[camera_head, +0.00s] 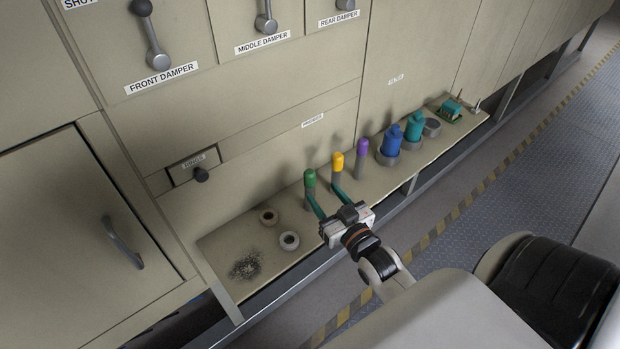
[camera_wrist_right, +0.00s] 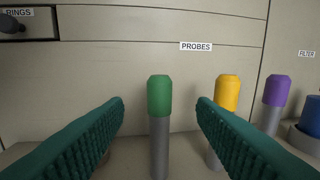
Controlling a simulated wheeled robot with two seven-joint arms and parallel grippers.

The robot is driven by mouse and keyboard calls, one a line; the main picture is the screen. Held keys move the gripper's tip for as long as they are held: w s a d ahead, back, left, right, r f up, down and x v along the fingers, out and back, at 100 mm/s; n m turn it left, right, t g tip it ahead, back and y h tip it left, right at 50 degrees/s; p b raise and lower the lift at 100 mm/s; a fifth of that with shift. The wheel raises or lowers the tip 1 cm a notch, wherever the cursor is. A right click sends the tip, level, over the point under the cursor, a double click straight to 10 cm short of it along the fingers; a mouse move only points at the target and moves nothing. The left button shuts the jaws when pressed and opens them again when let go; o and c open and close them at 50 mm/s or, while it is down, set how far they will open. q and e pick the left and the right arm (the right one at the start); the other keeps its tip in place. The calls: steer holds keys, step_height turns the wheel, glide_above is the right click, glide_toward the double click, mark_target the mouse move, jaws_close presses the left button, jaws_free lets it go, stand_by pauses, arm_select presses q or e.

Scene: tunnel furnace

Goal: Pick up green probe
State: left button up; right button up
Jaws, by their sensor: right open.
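The green probe (camera_head: 309,181) stands upright on the shelf, with a green cap on a grey shaft. In the right wrist view the green probe (camera_wrist_right: 159,98) shows between the two teal fingers of my right gripper (camera_wrist_right: 160,105). The right gripper (camera_head: 326,203) is open, and the fingers appear apart from the probe on both sides. The yellow probe (camera_head: 337,163) stands just to the right; in the wrist view the right finger partly covers the yellow probe (camera_wrist_right: 228,92). My left gripper is not in view.
The panel wall rises behind.

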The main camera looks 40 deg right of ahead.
mark_target(313, 181)
steer(key=w+p, duration=0.1)
steer(key=w, duration=0.3)
steer(key=shift+w+d, duration=0.15)
steer(key=shift+w, duration=0.05)
steer(key=w, duration=0.1)
steer(key=w+p, duration=0.1)
steer(key=w, duration=0.2)
steer(key=shift+w+d+f+p, duration=0.15)
steer(key=shift+w+f+p, duration=0.15)
steer(key=shift+w+p, duration=0.05)
steer(key=shift+w+f, duration=0.1)
steer(key=shift+w, duration=0.15)
steer(key=shift+s, duration=0.1)
steer(key=shift+c, duration=0.4)
steer(key=c, duration=1)
step_height(313, 181, up, 18)
steer(key=shift+r+b, duration=0.1)
steer(key=shift+b, duration=0.5)
